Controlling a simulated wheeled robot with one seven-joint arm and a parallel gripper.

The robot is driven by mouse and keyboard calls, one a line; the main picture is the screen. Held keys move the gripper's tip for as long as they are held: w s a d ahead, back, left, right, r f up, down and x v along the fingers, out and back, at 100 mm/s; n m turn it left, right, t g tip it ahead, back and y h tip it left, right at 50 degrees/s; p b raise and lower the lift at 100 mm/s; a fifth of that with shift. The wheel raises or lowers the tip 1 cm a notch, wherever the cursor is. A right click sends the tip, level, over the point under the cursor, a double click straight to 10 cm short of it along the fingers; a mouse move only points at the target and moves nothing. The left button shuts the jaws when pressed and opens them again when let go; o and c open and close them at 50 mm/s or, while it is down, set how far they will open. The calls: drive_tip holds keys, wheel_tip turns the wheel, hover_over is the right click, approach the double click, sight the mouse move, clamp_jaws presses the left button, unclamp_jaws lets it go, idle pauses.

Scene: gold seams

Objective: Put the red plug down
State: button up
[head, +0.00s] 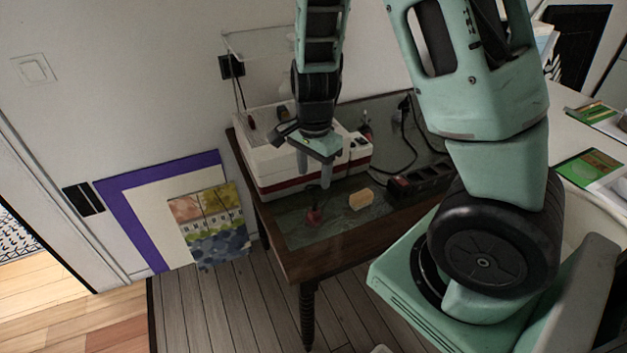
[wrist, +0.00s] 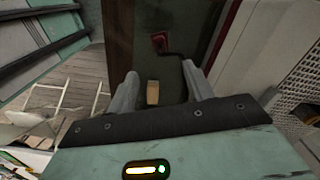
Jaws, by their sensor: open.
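The red plug (head: 313,216) rests on the dark green top of the wooden table (head: 291,262), near its front left corner. In the wrist view the red plug (wrist: 159,40) lies beyond the fingertips, with a dark cord running from it to the right. My gripper (head: 315,180) is open and empty above the plug, with a gap between them. In the wrist view my gripper (wrist: 159,70) shows both fingers apart with nothing held between them.
A tan block (head: 361,199) lies right of the plug. A black power strip (head: 420,181) with cables sits further right. A white and red machine (head: 268,165) stands behind. Framed pictures (head: 208,222) lean on the wall at left.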

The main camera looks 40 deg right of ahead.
drive_tip(key=s+a+r+n+y, duration=0.1)
drive_tip(key=s+a+r+n, duration=0.35)
drive_tip(key=a+n, duration=0.4)
drive_tip(key=s+a+r+n+y, duration=0.1)
drive_tip(key=s+a+r+n, duration=0.35)
drive_tip(key=a+n, duration=0.4)
drive_tip(key=s+a+r+n+h, duration=0.1)
drive_tip(key=s+a+r+n, duration=0.1)
drive_tip(key=s+a+n, duration=0.3)
drive_tip(key=s+n, duration=0.2)
drive_tip(key=s, duration=0.1)
drive_tip(key=shift+s+a+r+n, duration=0.25)
drive_tip(key=shift+s+r+n, duration=0.05)
drive_tip(key=shift+s+r, duration=0.1)
